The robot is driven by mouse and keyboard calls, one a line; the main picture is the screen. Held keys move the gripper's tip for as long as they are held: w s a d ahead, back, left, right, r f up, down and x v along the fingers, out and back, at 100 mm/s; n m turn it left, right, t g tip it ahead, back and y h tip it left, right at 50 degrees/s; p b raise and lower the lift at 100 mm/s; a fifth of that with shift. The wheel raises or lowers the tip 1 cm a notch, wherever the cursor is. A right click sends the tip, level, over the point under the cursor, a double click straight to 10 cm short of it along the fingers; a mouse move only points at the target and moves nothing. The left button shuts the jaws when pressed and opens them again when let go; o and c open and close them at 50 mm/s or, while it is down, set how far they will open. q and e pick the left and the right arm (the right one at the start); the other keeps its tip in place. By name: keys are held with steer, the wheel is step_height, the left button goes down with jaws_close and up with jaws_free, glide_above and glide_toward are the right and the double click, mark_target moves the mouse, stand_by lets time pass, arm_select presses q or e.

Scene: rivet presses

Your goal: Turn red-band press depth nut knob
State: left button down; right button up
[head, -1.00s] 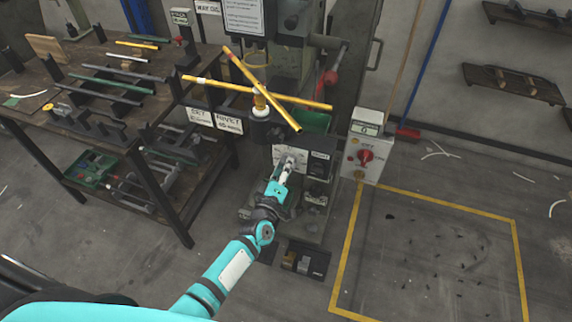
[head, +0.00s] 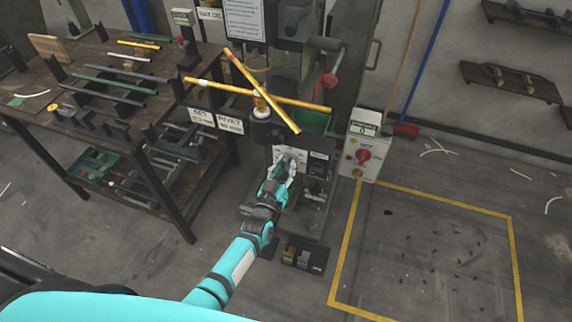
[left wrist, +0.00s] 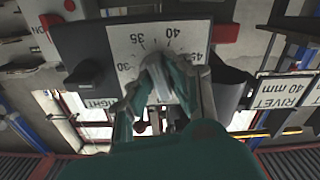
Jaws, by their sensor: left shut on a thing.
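The press (head: 287,95) stands at the centre of the head view. On its front is a white dial plate (head: 279,154), which also shows in the left wrist view (left wrist: 125,45) with the marks 30, 35, 40 and 45. My left gripper (head: 286,165) reaches to this plate from below. In the left wrist view its fingers (left wrist: 160,85) are closed around the knob at the middle of the dial. The fingers hide most of the knob, so its pointer cannot be read. My right gripper is in neither view.
A grey control box (head: 360,148) with a red switch stands to the right of the press. Two crossed yellow bars (head: 280,98) jut out above the gripper. A workbench (head: 62,115) with rods is at the left. The yellow-marked floor area (head: 430,250) at the right is mostly clear.

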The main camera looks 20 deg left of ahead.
arm_select(q)
steer(key=shift+f+m, duration=0.1)
steer(key=shift+m, duration=0.8)
steer(key=c, duration=1.3)
jaws_free()
steer(key=s, duration=1.2)
steer(key=shift+a, duration=0.2)
